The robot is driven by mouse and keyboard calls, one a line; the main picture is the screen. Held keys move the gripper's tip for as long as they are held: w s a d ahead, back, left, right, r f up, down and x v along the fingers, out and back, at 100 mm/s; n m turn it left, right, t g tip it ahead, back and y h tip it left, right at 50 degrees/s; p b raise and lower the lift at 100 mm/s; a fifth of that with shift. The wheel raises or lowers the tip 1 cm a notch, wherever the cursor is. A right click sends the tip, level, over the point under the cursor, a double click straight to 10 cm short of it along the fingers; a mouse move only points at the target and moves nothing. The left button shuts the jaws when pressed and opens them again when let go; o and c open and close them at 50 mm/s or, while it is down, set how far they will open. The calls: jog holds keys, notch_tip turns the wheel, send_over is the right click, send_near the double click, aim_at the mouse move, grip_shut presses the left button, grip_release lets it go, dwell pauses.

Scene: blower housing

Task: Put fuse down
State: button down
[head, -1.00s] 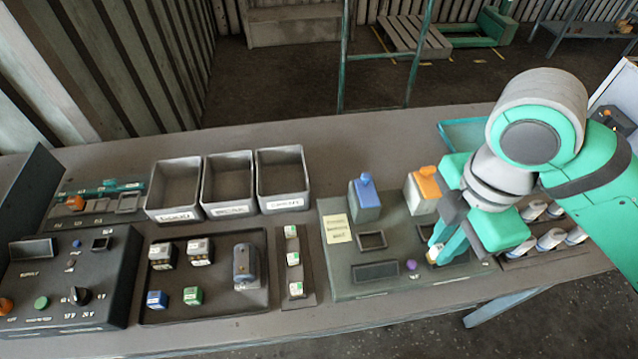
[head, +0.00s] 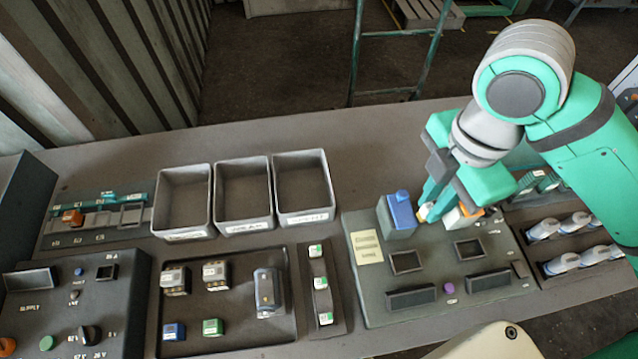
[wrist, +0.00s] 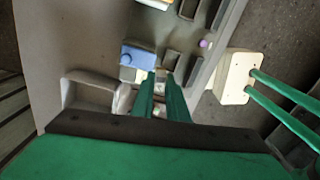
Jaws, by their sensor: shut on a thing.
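The fuse (head: 424,212) is a small pale piece with a yellowish side. It sits between the fingertips of my gripper (head: 430,208), which is shut on it. The gripper points down over the grey-green test panel (head: 375,310), between the blue-topped block (head: 400,214) and the orange-topped block (head: 462,215). The panel's two square sockets, left (head: 405,262) and right (head: 468,249), look empty. In the wrist view the two green fingers (wrist: 163,95) reach beside the blue block (wrist: 138,56); the fuse there is hard to make out.
Three open grey bins (head: 243,220) stand left of the panel. In front are a dark tray (head: 235,338) with several parts and a narrow strip (head: 333,300) with small green-and-white pieces. A rack of white cylinders (head: 545,280) is at right. The bench behind the panel is clear.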

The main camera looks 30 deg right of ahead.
jog(key=w+a+f+n, duration=0.3)
jog(key=w+a+n, duration=0.5)
jog(key=a, duration=0.5)
jog(key=w+a+f+n, duration=0.3)
jog(key=w+a+n, duration=0.5)
jog(key=a, duration=0.4)
jog(key=w+d+f, duration=0.2)
jog(key=d+f, duration=0.1)
jog(key=w+d+f, duration=0.2)
jog(key=d+f, duration=0.1)
jog(key=d, duration=0.1)
jog(key=w+d+f, duration=0.3)
jog(key=d, duration=0.1)
jog(key=shift+w+f, duration=0.1)
jog(key=shift+f, duration=0.3)
jog(key=f, duration=0.3)
jog(key=shift+d, duration=0.35)
jog(key=shift+a+f, duration=0.1)
jog(key=shift+f, duration=0.15)
